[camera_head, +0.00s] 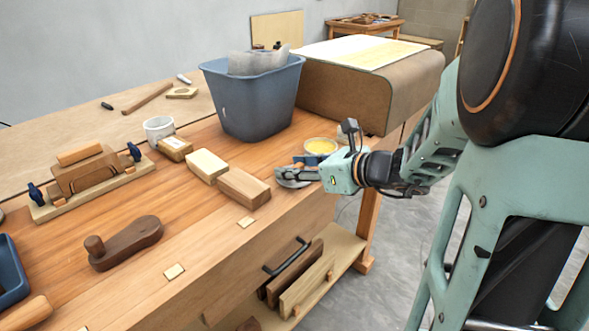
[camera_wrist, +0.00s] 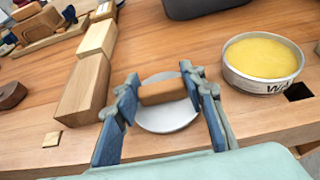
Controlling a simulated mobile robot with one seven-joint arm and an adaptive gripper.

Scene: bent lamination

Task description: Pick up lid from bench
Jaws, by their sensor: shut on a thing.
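The lid (camera_wrist: 165,117) is a round pale grey disc at the bench's front edge, with a brown wooden bar (camera_wrist: 162,92) across its top that looks like its handle. My gripper (camera_wrist: 160,88) is over the lid, its two blue-grey fingers shut on the ends of this bar. In the head view my gripper (camera_head: 292,172) is low at the right end of the bench, and the lid (camera_head: 293,184) shows partly beneath it. I cannot tell whether the lid touches the bench. An open tin of yellow wax (camera_wrist: 264,62) stands just right of the lid.
Wooden blocks (camera_head: 243,187) lie left of my gripper on the bench (camera_head: 195,235). A blue bin (camera_head: 252,100) stands behind. A large curved brown form (camera_head: 400,90) is at the back right. A dark square hole (camera_wrist: 299,91) is beside the tin.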

